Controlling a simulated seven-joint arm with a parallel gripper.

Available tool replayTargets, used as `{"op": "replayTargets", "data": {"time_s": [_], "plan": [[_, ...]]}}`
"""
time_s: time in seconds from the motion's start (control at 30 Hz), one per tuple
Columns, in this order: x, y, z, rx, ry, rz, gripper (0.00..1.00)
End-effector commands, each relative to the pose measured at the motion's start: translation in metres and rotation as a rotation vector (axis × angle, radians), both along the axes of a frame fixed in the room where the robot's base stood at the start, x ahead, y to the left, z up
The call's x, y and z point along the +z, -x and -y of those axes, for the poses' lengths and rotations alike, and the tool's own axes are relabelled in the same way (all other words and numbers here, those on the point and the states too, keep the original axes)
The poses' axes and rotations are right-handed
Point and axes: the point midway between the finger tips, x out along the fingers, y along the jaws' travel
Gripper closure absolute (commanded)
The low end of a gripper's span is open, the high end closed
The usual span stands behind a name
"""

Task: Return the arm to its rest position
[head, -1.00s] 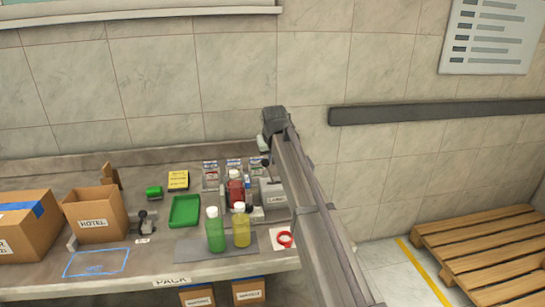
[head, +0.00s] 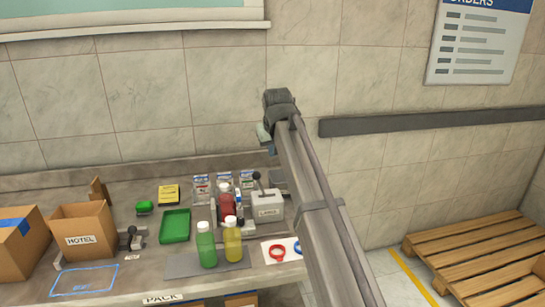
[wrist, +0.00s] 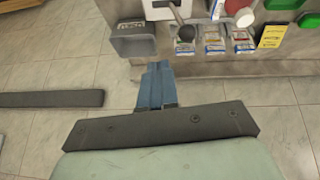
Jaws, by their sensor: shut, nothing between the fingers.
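My arm rises from the lower right of the head view, and its end stands high in front of the tiled wall at the back edge of the bench. My gripper (head: 270,148) hangs below that end, small and partly hidden by the arm. In the wrist view, the blue fingers (wrist: 157,85) are together with nothing between them. They are in the air, apart from the bench (head: 115,215) and its items.
The grey label machine (head: 267,205) and a grey bin (wrist: 140,43) are nearest the arm. Green (head: 206,245) and yellow (head: 232,240) bottles stand in front. The hotel box (head: 80,232) is left; a pallet (head: 480,258) lies right. The wall rail (head: 430,121) is behind.

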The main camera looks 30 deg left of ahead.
Motion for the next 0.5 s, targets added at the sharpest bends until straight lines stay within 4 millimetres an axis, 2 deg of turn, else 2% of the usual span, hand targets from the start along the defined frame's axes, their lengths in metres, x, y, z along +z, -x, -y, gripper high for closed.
{"op": "replayTargets", "data": {"time_s": [0.13, 0.5], "plan": [[0.0059, 0.0032, 0.0021, 0.0, 0.001, -0.001, 1.0], [0.0067, 0.0035, 0.0023, 0.0, 0.001, -0.001, 1.0]]}}
